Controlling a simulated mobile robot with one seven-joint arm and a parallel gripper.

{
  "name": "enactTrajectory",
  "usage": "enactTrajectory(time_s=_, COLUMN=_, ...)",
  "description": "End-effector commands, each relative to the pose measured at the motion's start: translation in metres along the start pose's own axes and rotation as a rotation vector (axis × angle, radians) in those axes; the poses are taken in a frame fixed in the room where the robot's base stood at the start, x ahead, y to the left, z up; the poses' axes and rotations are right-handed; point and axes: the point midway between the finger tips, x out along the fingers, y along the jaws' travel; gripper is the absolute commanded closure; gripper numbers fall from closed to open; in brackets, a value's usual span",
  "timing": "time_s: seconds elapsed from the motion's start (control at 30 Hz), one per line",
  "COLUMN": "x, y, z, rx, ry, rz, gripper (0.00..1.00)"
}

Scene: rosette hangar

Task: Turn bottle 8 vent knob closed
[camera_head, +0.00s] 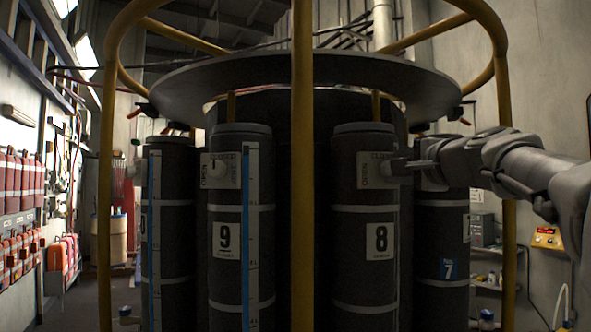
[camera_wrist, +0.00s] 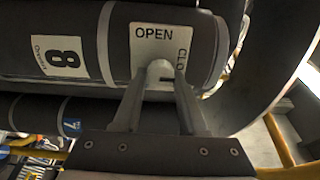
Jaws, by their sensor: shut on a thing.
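Bottle 8 (camera_head: 352,270) is a dark upright cylinder with pale bands and a white number plate. It lies sideways in the wrist view (camera_wrist: 30,90). Its white label plate (camera_head: 370,180) is near the top; in the wrist view the plate (camera_wrist: 145,45) reads OPEN, with the other word partly covered. The pale vent knob (camera_wrist: 158,67) stands on that plate. My gripper (camera_wrist: 160,80) is shut on the knob, one finger on each side. In the head view my gripper (camera_head: 398,165) reaches in from the right and hides the knob. The knob's exact turn is unclear.
Yellow cage bars (camera_head: 302,200) stand around the rack, one just left of bottle 8. Bottle 9 (camera_head: 226,285) stands to the left and bottle 7 (camera_head: 435,255) to the right. A round dark plate (camera_head: 290,78) hangs above the bottles.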

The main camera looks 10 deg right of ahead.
Motion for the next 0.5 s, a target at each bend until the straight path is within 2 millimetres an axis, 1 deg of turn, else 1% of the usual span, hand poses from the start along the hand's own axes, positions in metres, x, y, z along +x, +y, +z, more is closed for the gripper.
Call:
enactTrajectory(time_s=0.13, x=-0.0001, y=-0.0005, z=-0.0002, rx=0.002, ry=0.001, rz=-0.001, gripper=1.00)
enactTrajectory(time_s=0.17, x=-0.0001, y=-0.0004, z=-0.0002, rx=0.002, ry=0.001, rz=-0.001, gripper=0.55)
enactTrajectory(time_s=0.3, x=-0.0001, y=-0.0004, z=-0.0001, rx=0.001, ry=0.000, rz=-0.001, gripper=0.30)
enactTrajectory(time_s=0.33, x=-0.0001, y=-0.0003, z=-0.0001, rx=0.001, ry=0.000, rz=-0.001, gripper=0.29)
enactTrajectory(time_s=0.5, x=0.0000, y=-0.0002, z=0.0000, rx=0.000, ry=0.000, rz=0.000, gripper=0.29)
